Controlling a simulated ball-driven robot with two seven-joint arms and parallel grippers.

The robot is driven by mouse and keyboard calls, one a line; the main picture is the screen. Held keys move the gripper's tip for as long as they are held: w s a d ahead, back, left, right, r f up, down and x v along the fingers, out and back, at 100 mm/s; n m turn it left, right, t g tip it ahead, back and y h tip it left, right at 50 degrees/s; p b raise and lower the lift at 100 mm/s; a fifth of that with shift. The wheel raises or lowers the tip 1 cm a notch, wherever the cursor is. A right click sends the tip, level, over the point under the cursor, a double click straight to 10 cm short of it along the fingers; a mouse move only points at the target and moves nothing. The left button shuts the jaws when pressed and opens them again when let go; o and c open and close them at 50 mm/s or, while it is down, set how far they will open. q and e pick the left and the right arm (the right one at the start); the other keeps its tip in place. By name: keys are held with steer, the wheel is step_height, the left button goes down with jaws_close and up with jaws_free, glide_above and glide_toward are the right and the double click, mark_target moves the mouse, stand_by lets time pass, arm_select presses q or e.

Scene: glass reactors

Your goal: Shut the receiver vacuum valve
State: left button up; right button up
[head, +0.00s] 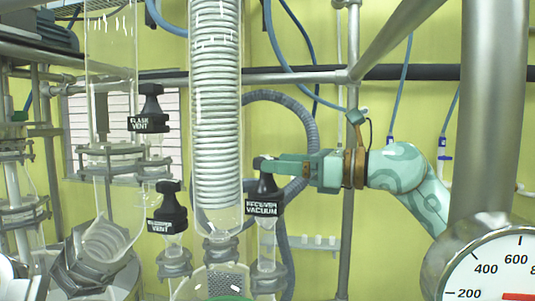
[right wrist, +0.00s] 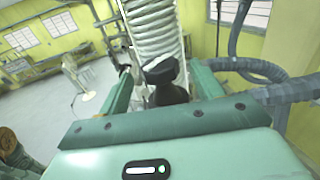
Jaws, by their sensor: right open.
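The receiver vacuum valve (head: 265,190) is a black knob with a "RECEIVER VACUUM" label, on a glass neck right of the coiled glass column. My right gripper (head: 262,164) comes in from the right at the height of the knob's top. In the right wrist view the black knob (right wrist: 163,88) stands between the two green fingers of the open gripper (right wrist: 160,72). I cannot tell whether either finger touches it. The fingers cover part of the knob's top in the head view. My left gripper is not in view.
A grey corrugated hose (head: 305,125) loops behind the valve. A metal post and a pressure gauge (head: 500,270) stand at the right front.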

mark_target(266, 157)
steer(key=x, duration=0.3)
steer(key=shift+a+p, duration=0.1)
steer(key=shift+p, duration=0.2)
steer(key=shift+w+a, duration=0.2)
steer(key=shift+a, duration=0.2)
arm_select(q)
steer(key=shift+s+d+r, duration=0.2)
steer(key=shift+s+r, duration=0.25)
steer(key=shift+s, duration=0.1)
arm_select(e)
steer(key=c, duration=1)
steer(key=shift+m+t, duration=0.3)
steer(key=shift+t, duration=0.1)
